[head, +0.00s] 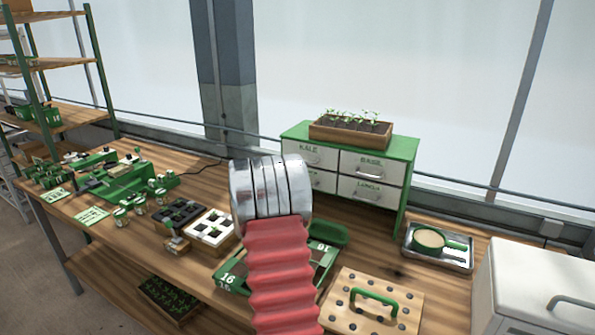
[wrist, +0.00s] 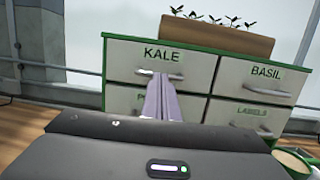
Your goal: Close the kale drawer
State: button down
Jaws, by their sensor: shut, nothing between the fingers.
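The kale drawer (wrist: 128,60) is the upper left drawer of a green cabinet with white fronts; its label reads KALE. In the head view its front (head: 322,158) is partly covered by my arm. It looks about level with the neighbouring front, but I cannot tell if a small gap remains. Its handle (wrist: 146,72) is a pale bar below the label. My gripper (wrist: 165,78) is shut and empty, its fingertips overlapping the handle in the wrist view. I cannot tell whether they touch it. In the head view my arm hides the gripper.
The basil drawer (head: 367,164) is to the right, with the labels drawer (head: 368,191) below it. A wooden seedling box (head: 350,133) stands on the cabinet. A metal tray (head: 456,261) with a sieve lies to the right. A drilled board (head: 345,312) is in front.

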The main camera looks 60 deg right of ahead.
jog(key=s+a+f, duration=0.1)
jog(key=a+f, duration=0.1)
jog(key=a, duration=1.1)
jog(key=shift+s+a+f, duration=0.15)
jog(key=shift+a+f, duration=0.15)
jog(key=shift+a, duration=0.1)
